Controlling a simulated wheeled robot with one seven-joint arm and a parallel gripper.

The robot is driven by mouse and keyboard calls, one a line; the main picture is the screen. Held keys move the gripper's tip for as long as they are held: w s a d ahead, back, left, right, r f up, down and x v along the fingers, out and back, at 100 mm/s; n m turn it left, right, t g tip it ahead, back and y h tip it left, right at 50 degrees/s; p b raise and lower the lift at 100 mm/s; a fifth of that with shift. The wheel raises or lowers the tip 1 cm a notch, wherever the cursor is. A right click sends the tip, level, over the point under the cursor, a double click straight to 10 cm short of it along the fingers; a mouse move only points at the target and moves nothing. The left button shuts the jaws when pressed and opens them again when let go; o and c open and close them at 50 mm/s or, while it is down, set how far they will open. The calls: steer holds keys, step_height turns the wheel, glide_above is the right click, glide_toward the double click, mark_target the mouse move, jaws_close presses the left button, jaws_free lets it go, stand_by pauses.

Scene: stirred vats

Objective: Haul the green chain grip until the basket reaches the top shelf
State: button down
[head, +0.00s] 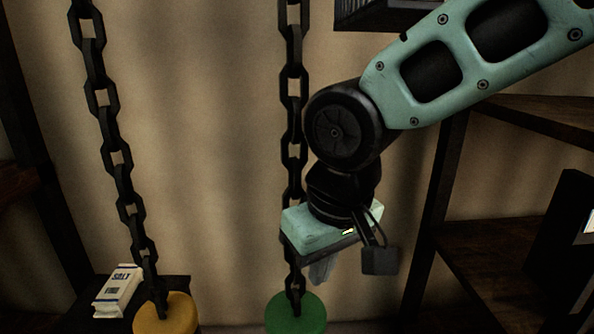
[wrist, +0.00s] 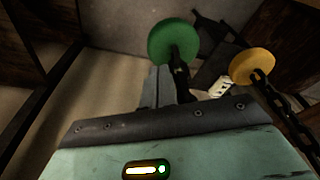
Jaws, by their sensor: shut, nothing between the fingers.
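The green chain grip (head: 296,314) is a round green disc at the bottom of a dark hanging chain (head: 293,88), low in the middle of the head view. It also shows in the wrist view (wrist: 174,42), beyond my fingertips. My gripper (head: 321,272) is shut and empty, pointing down beside this chain, a little above the green disc. In the wrist view its closed fingers (wrist: 158,88) are just left of the chain. I cannot tell whether they touch it. A dark slatted thing at the top edge of the head view may be the basket (head: 385,14); it is cut off.
A yellow disc (head: 166,314) hangs on a second chain (head: 115,150) to the left. Dark wooden shelves (head: 490,265) and posts are at the right. The wall between the chains is clear.

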steer(key=shift+s+a+f+b, duration=0.15)
steer(key=shift+f+b, duration=0.3)
steer(key=shift+f, duration=0.25)
steer(key=shift+s+a+f+b, duration=0.15)
steer(key=shift+f+b, duration=0.3)
steer(key=shift+f, duration=0.25)
steer(key=shift+r+p, duration=2.15)
steer(key=shift+r, duration=0.45)
